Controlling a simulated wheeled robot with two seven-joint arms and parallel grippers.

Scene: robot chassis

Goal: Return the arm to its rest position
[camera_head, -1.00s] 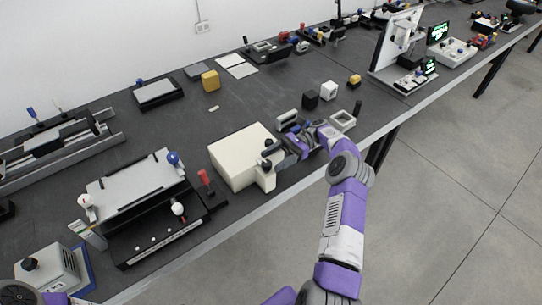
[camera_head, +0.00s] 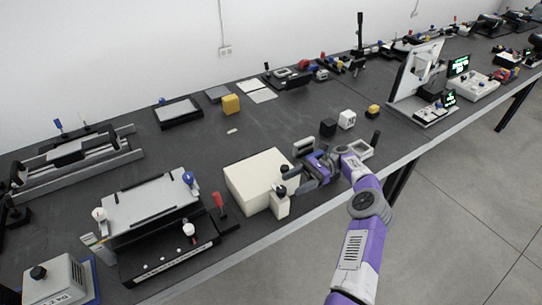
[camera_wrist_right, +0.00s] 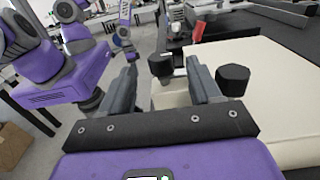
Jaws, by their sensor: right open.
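My right arm comes in from the bottom right of the head view. Its purple and grey right gripper (camera_head: 299,187) is over the table, close beside the right side of a cream box (camera_head: 257,172) with a black knob (camera_head: 281,190) on its front part. In the right wrist view the two grey fingers (camera_wrist_right: 164,88) stand apart, with a gap between them. A black knob (camera_wrist_right: 233,74) is just right of the right finger, and the cream box fills the right side. I cannot tell whether the finger touches the knob. My left gripper does not show in the head view.
A grey-topped fixture (camera_head: 146,207) with a red-handled lever (camera_head: 218,200) stands left of the box. The table's front edge runs under my right arm.

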